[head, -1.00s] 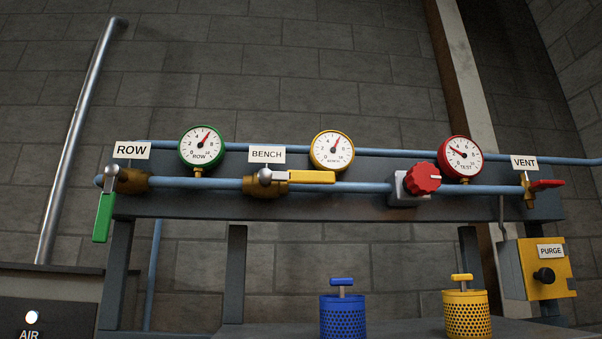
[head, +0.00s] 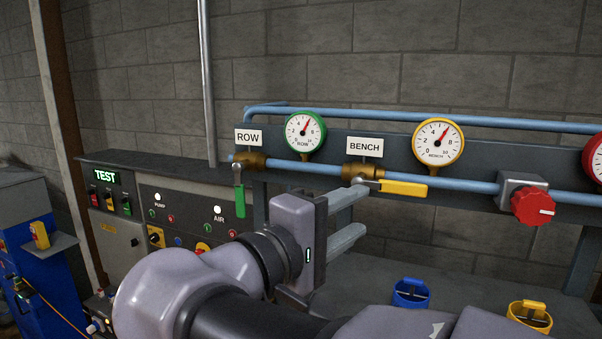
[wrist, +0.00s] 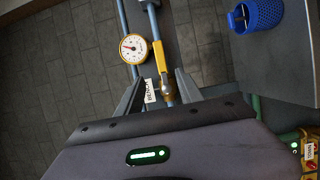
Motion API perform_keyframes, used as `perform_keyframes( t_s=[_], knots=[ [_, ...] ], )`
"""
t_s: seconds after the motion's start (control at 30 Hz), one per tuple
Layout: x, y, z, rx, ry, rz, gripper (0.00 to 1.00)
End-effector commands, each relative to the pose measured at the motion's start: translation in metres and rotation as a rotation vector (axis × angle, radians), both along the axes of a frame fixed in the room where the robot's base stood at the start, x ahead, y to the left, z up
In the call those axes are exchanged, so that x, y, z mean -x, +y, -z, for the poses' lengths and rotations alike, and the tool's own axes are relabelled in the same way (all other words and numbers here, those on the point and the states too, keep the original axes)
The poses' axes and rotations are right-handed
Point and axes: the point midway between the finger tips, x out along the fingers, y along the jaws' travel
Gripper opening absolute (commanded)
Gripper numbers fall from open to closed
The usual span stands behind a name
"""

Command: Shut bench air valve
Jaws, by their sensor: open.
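The bench valve (head: 362,172) is a brass body on the blue pipe under the BENCH label (head: 364,147). Its yellow handle (head: 403,188) lies along the pipe, pointing right; it also shows in the wrist view (wrist: 159,58). My gripper (head: 364,210) is open and empty, its two fingers one above the other, reaching toward the valve. In the wrist view my gripper (wrist: 158,78) has the valve and the base of the handle between its fingers in the picture; I cannot tell whether they touch. The yellow bench gauge (head: 438,142) needle points up and right.
The row valve's green handle (head: 240,201) hangs down left of my gripper. A red knob (head: 532,206) sits farther right on the pipe. Blue (head: 411,293) and yellow (head: 530,316) canisters stand below. A control panel (head: 180,222) is at the left.

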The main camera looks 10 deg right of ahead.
Motion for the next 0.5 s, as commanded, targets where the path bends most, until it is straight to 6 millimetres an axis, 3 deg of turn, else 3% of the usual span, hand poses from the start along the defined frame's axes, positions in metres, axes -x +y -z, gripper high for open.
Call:
perform_keyframes(
  t_s=[0.3, 0.5],
  knots=[
    [-0.051, -0.082, -0.002, -0.001, 0.003, 0.008, 0.44],
    [-0.074, -0.114, -0.002, -0.002, 0.002, 0.004, 0.44]
  ],
)
